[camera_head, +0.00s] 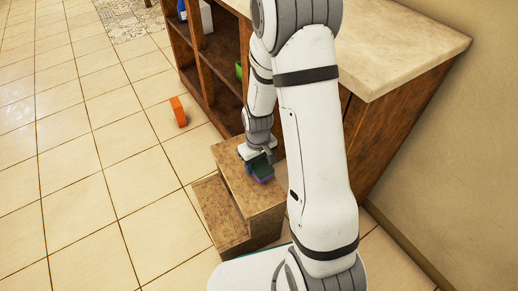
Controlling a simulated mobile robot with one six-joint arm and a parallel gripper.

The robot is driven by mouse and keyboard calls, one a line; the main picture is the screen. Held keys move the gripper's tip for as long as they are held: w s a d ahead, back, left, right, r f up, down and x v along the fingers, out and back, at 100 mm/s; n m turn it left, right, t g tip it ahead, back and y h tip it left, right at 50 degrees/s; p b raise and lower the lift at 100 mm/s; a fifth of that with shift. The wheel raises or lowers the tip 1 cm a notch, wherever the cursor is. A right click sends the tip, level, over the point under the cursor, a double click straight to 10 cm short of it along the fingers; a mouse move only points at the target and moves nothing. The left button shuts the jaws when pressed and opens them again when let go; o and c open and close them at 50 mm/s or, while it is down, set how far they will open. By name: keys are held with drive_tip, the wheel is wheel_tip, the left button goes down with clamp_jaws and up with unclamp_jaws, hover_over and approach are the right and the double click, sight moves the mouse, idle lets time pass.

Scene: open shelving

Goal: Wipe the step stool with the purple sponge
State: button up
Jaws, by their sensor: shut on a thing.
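The wooden step stool (221,212) stands on the tiled floor in front of the shelving, with a lower step on its left and a higher top step on its right. My gripper (258,162) points down over the top step and is shut on the purple sponge (264,180). The sponge has a dark green upper side and a purple lower part. It sits at the top step's surface; whether it presses on the wood cannot be told. My arm hides part of the stool's back right side.
An orange block (179,111) stands on the floor left of the shelving. The open wooden shelving (205,72) holds a green item (239,70) and a blue and white bottle (183,10). A pale countertop (400,45) tops it. The floor at left is clear.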

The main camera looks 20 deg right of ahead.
sight(258, 163)
drive_tip(key=shift+r+p, duration=1.55)
drive_tip(key=shift+r, duration=0.8)
